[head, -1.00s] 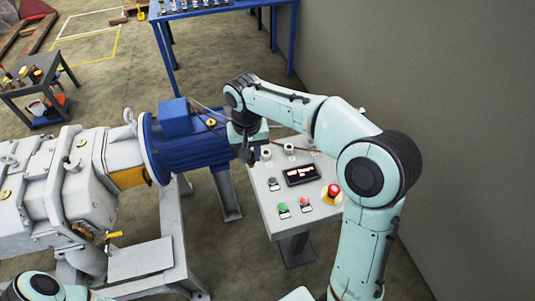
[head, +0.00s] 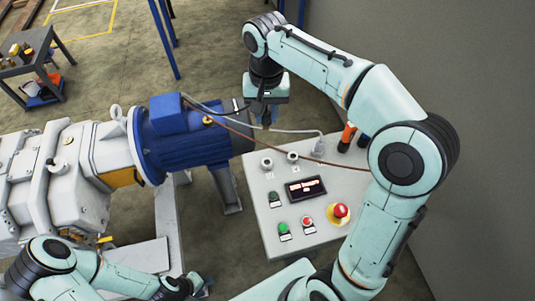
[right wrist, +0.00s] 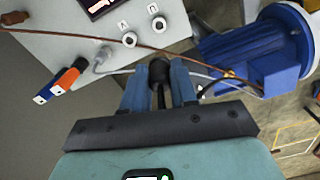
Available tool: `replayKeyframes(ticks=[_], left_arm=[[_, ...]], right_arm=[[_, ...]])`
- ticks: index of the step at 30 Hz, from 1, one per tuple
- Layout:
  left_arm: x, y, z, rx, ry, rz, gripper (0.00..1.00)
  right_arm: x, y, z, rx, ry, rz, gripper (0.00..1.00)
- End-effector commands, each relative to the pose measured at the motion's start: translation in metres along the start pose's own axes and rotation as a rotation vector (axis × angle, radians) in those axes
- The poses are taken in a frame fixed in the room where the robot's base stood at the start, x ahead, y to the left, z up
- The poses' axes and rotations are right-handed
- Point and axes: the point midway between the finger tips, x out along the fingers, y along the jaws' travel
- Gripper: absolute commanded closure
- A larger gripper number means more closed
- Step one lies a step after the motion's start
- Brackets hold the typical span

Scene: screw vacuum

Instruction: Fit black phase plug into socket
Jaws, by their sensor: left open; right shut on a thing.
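The black phase plug (right wrist: 158,73) is between the fingers of my right gripper (right wrist: 159,88) in the right wrist view. In the head view my right gripper (head: 266,112) is beyond the control panel's far edge, near the blue motor; its fingers are partly hidden. The panel (head: 262,205) has two white round sockets, a left one (head: 267,164) and a right one (head: 292,157), apart from the plug. They also show in the right wrist view (right wrist: 130,40). A grey plug (head: 318,148) stands at the panel's upper right. My left gripper (head: 197,284) is open at the bottom.
The blue motor (head: 185,140) is left of the panel. A brown cable (head: 300,160) crosses the panel; a grey cable runs to the grey plug. Orange-and-blue handled things (right wrist: 69,79) are at the panel's edge. Buttons and a red emergency stop (head: 340,211) sit lower on the panel.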

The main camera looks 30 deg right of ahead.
Motion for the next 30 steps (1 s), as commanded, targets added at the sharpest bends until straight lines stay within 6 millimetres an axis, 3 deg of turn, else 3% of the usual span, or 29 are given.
replayKeyframes(ticks=[1, 3, 12, 30], left_arm=[[0.007, -0.006, 0.008, -0.004, -0.010, -0.004, 0.57], [0.012, -0.009, 0.012, -0.006, -0.015, -0.006, 0.57], [0.025, -0.017, 0.023, -0.011, -0.028, -0.010, 0.57], [0.033, -0.021, 0.028, -0.013, -0.035, -0.012, 0.57]], right_arm=[[0.020, 0.002, 0.003, 0.001, -0.010, 0.006, 1.00], [0.039, 0.002, 0.003, 0.000, -0.010, 0.007, 1.00], [0.115, 0.002, 0.002, 0.001, -0.007, 0.004, 1.00], [0.182, 0.001, 0.001, 0.000, -0.002, 0.002, 1.00]])
